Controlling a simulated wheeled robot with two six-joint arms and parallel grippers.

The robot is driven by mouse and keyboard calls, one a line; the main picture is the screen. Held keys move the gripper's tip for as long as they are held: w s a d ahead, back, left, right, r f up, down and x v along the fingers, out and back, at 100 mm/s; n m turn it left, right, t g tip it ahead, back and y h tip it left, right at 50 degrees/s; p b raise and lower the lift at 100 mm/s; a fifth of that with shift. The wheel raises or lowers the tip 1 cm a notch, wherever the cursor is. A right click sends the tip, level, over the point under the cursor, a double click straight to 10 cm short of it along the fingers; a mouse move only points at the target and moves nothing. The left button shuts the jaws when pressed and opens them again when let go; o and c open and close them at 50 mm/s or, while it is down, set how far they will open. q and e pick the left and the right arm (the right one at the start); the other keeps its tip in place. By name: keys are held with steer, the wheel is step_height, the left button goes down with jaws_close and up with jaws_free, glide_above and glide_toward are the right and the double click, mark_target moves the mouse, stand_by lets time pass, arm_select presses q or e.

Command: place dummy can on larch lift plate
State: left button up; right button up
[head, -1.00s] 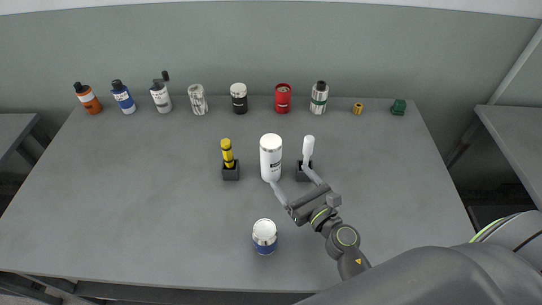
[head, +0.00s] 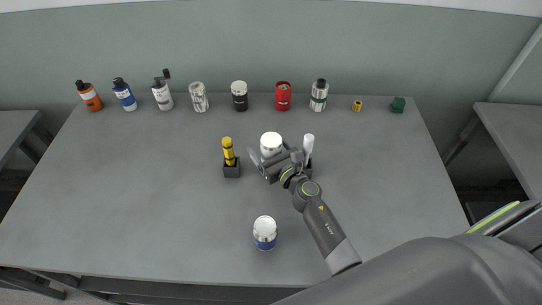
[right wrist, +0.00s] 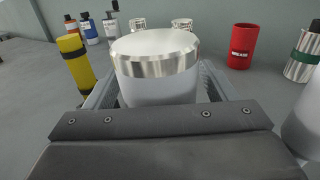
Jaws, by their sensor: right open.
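A tall plain white can (head: 271,141) with a metal rim stands upright near the table's middle; no label tells whether it is the dummy can. Its lower part is hidden by my right gripper (head: 270,161) in the head view. In the right wrist view the white can (right wrist: 155,70) stands between the open fingers of my right gripper (right wrist: 158,90); I cannot tell whether they touch it. A shorter white can with a blue band (head: 265,234) stands near the front. I cannot pick out the larch lift plate. My left gripper is not in view.
Several bottles and cans, including a red can (head: 283,96), line the back. The table's left is clear.

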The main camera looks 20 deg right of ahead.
steer(key=shift+w, duration=0.2)
steer(key=shift+s, duration=0.1)
steer(key=shift+c, duration=0.8)
steer(key=shift+r, duration=0.1)
steer(key=c, duration=1.1)
